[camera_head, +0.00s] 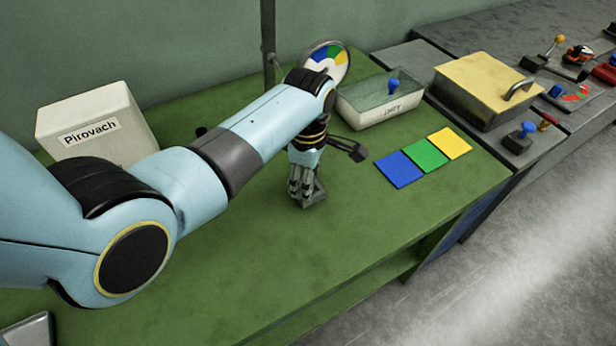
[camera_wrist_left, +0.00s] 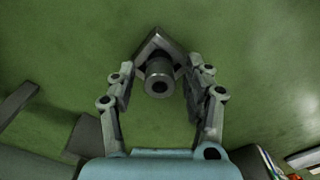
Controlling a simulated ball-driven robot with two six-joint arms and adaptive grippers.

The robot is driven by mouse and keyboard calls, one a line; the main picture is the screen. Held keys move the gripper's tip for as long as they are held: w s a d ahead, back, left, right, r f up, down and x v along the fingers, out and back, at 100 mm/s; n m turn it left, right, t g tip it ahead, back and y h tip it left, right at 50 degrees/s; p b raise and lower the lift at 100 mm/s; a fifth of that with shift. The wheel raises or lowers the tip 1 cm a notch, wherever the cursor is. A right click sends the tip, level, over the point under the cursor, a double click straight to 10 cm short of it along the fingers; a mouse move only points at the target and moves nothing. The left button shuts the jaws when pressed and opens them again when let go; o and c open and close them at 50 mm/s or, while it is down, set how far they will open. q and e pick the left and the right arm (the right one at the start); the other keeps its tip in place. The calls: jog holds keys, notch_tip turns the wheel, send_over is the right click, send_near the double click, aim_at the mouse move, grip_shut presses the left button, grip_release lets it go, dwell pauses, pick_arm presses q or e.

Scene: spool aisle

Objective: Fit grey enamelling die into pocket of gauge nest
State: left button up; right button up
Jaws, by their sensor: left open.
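My left gripper (camera_head: 306,190) points down over the green bench in the head view. Its fingers are open in the left wrist view (camera_wrist_left: 160,75), with a grey hollow cylinder (camera_wrist_left: 158,82) between them. I take this cylinder as the grey die. It stands upright at a grey square-cornered block (camera_wrist_left: 160,45), which may be the gauge nest. Whether it sits in a pocket or is one piece with the block cannot be told. A small grey block (camera_head: 313,198) shows beneath the fingers in the head view. My right gripper is not in view.
A white box (camera_head: 120,115) labelled Pirovach stands at the left. Blue (camera_head: 398,170), green (camera_head: 425,155) and yellow (camera_head: 450,143) squares lie right. The front bench is clear.

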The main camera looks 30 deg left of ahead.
pick_arm(q)
jog(key=shift+r, duration=0.1)
notch_tip(320, 180, up, 12)
jog(key=shift+p, duration=0.35)
dwell(0.4)
